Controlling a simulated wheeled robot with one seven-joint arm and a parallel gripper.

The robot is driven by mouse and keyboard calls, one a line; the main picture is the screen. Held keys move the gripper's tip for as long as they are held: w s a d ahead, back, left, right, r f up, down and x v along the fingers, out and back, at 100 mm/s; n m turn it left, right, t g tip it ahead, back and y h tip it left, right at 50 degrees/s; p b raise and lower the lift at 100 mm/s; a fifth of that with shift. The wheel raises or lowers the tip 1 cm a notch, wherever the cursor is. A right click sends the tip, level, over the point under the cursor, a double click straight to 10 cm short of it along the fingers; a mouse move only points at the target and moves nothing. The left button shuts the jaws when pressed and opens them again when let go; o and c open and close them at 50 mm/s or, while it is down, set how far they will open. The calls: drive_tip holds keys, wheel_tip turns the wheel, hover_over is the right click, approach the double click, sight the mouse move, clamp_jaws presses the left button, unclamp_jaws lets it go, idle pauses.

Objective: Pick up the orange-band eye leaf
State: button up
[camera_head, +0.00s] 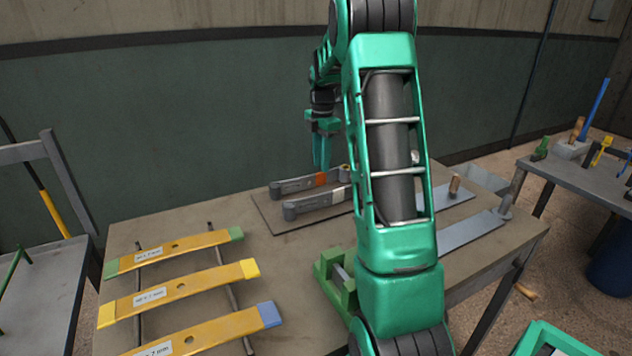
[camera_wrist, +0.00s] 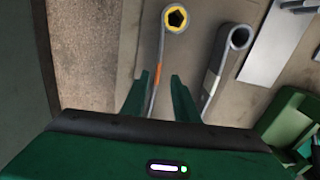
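The orange-band eye leaf (camera_head: 296,185) is a grey bar with rolled eyes and an orange band, lying on a flat mat on the table. In the wrist view the leaf (camera_wrist: 163,45) runs between my fingers, its far eye lined in yellow. My gripper (camera_head: 321,163) points down over the leaf near its band. In the wrist view my gripper (camera_wrist: 160,77) is open, one finger on each side of the leaf. I cannot tell whether the fingers reach down around it. A similar white-band eye leaf (camera_head: 312,203) lies beside it, also in the wrist view (camera_wrist: 222,62).
Several yellow leaves with coloured ends (camera_head: 205,280) lie on rods at the table's left. A green fixture (camera_head: 337,282) stands near the middle, and flat grey plates (camera_head: 468,238) lie at the right. My arm hides part of the table.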

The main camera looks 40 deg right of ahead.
sight(319, 175)
drive_tip(key=shift+w+a+f, duration=0.1)
drive_tip(key=shift+w+f, duration=0.05)
drive_tip(key=shift+f, duration=1.35)
drive_tip(key=shift+w+a+f, duration=0.1)
drive_tip(key=shift+f, duration=1.4)
drive_tip(key=shift+d+r, duration=0.1)
clamp_jaws()
